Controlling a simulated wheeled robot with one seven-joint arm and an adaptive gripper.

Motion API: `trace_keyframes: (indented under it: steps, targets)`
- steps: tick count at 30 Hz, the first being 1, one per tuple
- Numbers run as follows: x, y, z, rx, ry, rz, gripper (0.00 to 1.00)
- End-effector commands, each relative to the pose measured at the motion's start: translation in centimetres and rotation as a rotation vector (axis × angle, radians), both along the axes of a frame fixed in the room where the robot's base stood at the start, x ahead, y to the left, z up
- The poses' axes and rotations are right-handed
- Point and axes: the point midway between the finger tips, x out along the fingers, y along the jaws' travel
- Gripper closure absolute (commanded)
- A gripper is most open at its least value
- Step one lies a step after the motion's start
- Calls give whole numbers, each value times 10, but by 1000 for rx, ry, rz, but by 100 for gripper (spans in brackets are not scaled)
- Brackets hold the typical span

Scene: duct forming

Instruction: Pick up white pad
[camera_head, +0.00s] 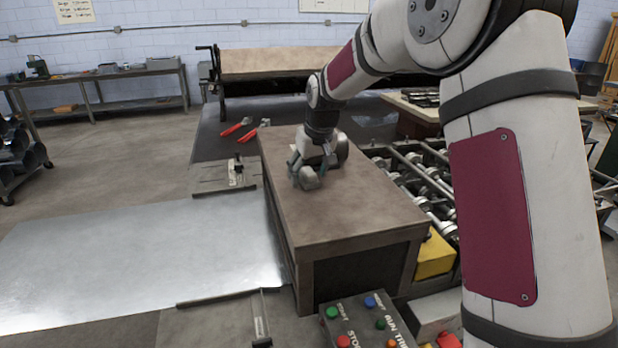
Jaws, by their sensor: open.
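My gripper (318,165) is low over the brown box-shaped bench (355,210), near its far end. Its grey fingers are spread apart, pointing down at the bench top. I cannot tell whether the fingertips touch the surface. No white pad can be clearly made out. A small pale area shows between the fingers, but I cannot tell whether it is a pad or part of the gripper. The gripper hides the patch of bench top under it.
A large shiny metal sheet (140,255) lies left of the bench. Red-handled tools (236,127) lie behind it. A roller machine (415,180) and a yellow block (435,256) are on the right. A button panel (366,322) stands in front. The near bench top is clear.

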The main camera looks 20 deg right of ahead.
Motion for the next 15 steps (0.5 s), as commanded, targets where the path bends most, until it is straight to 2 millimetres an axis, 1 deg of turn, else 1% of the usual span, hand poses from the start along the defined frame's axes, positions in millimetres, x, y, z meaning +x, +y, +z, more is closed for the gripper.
trace_keyframes:
  steps: [7, 8, 9, 11, 12, 15]
  targets:
    - [1, 0, -2, -1, -1, 0, 39]
    - [1, 0, -2, -1, -1, 0, 41]
    - [1, 0, -2, -1, -1, 0, 50]
    - [1, 0, -2, -1, -1, 0, 64]
    - [1, 0, -2, -1, -1, 0, 73]
    - [1, 0, -2, -1, -1, 0, 92]
